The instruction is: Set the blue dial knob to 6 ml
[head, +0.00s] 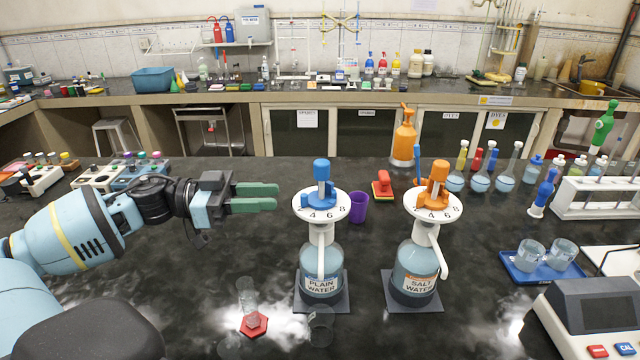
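The blue dial knob (322,172) stands upright on top of the plain water bottle (320,268). Its round white dial (341,212) shows the numbers 4, 6 and 8 on the near and right side. The blue base of the knob covers part of the dial, and I cannot tell which mark it points to. My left gripper (277,196) comes in from the left at about dial height, with its green fingers pointing right toward the dial. It is apart from the knob and holds nothing visible. My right gripper is out of view.
A salt water bottle (413,270) with an orange knob (437,180) stands to the right. A purple cup (358,207) is behind the plain water bottle. Clear glassware stands in front, one piece on a red base (254,324).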

